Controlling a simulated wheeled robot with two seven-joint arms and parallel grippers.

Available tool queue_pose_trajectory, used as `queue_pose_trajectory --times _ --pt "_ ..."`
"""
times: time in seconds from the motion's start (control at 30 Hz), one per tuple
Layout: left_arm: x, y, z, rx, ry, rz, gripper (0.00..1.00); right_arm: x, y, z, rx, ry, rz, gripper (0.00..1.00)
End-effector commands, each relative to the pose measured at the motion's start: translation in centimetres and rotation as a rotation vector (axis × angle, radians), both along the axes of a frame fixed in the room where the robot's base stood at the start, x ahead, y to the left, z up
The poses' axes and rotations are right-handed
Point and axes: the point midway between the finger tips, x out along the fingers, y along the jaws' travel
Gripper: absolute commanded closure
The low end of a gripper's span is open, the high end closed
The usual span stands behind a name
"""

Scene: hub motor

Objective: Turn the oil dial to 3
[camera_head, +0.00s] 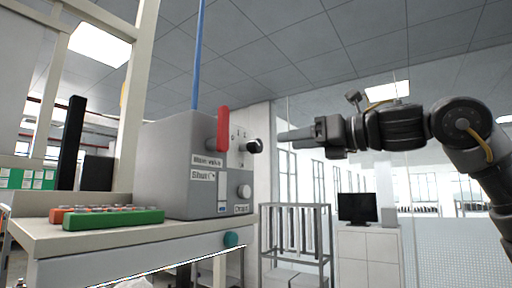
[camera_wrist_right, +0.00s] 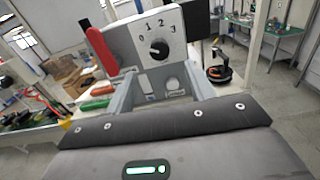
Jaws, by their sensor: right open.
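The oil dial (camera_head: 255,146) is a small black knob on the face of a grey box (camera_head: 180,150). In the right wrist view the black dial (camera_wrist_right: 158,47) sits on a white plate marked 0, 1, 2 and 3; I cannot clearly tell which number it points to. My right gripper (camera_head: 283,136) comes in from the right, just short of the dial and apart from it. In the right wrist view its two fingers (camera_wrist_right: 160,88) are spread and empty, with the dial ahead between them. My left gripper is not in view.
A red lever (camera_head: 222,128) stands beside the dial, close to the gripper's path. A light knob (camera_head: 244,191) is lower on the box. Right of the box is open space.

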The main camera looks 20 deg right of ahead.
Motion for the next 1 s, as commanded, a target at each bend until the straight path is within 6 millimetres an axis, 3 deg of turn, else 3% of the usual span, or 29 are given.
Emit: queue_pose_trajectory --times 0.27,0.7,1.0 --pt "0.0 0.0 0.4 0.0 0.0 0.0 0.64 0.1 0.4 0.1 -0.038 -0.016 -0.004 0.46" --pt "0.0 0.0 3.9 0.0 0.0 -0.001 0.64 5.9 5.2 0.3 -0.035 -0.015 -0.005 0.46" --pt "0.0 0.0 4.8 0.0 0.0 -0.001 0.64 7.8 6.7 0.1 -0.033 -0.017 -0.006 0.46"
